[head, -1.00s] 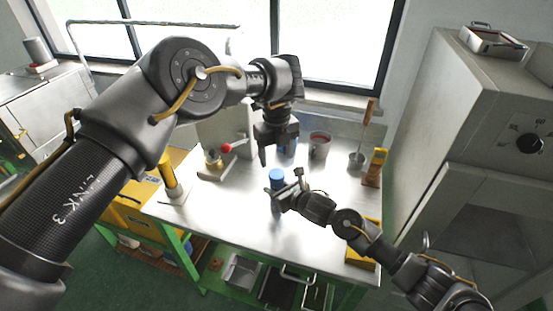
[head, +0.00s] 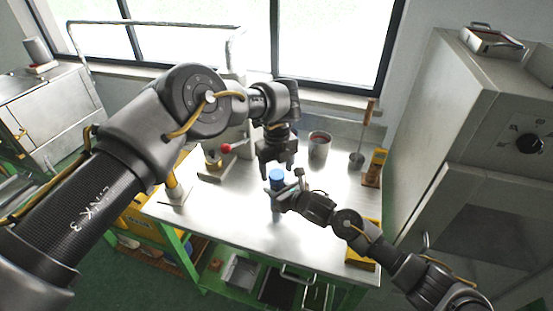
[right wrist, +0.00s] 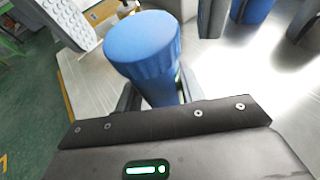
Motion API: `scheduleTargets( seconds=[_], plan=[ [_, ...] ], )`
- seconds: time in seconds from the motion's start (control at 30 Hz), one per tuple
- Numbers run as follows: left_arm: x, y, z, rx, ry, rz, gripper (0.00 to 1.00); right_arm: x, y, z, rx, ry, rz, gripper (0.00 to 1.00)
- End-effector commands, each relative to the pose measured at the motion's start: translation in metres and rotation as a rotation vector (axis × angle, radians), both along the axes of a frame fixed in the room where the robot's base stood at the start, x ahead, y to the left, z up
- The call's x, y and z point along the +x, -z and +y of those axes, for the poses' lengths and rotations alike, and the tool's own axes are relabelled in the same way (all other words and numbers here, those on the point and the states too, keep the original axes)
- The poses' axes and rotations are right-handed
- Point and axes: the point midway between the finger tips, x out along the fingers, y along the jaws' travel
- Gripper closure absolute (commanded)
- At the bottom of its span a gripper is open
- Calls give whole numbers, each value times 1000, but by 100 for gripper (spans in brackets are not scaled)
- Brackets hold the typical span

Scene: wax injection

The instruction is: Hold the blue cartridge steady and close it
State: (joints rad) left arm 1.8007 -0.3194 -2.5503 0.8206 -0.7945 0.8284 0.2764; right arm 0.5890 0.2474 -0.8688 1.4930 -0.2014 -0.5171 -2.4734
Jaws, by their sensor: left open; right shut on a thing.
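The blue cartridge (head: 277,175) stands upright near the middle of the bench, its blue top showing just below my left gripper. In the right wrist view the cartridge (right wrist: 158,84) is large, with a wide blue cap (right wrist: 142,40) on its upper end. My right gripper (head: 279,198) is shut on the cartridge's body from the right side. My left gripper (head: 278,173) is open, pointing down just above the cap. A dark finger shape (right wrist: 212,18) beside the cap in the wrist view looks like part of it. Whether it touches the cap cannot be told.
A grey pot with red contents (head: 319,146) and a ladle (head: 357,158) stand at the back right. A red-knobbed device (head: 226,148) stands behind left. A yellow-topped wooden block (head: 374,168) is at the right edge. The bench front (head: 250,228) is clear.

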Motion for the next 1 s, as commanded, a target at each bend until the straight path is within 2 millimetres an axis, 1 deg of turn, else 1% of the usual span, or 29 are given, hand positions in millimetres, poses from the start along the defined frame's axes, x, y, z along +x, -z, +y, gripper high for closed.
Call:
scheduleTargets(
  seconds=[0.13, 0.43, 0.47, 0.7, 0.8, 1.0],
  plan=[
    [0, 9, 0, 1, -1, 0, 36, -1, 2, 0, -3, 0, 4, 100],
    [0, 10, 0, 0, -1, -1, 36, -1, 2, 0, -3, 0, 4, 100],
    [0, 10, 0, 0, -1, -1, 38, -1, 2, 0, -3, 0, 4, 100],
    [0, 10, 0, 0, -1, -1, 70, -1, 2, 0, -3, 0, 4, 100],
    [0, 10, 0, 1, -1, 0, 81, 0, 2, -1, -3, 1, 4, 100],
    [0, 10, 1, 1, 4, 0, 81, 0, 2, -1, -3, 1, 4, 100]
  ],
)
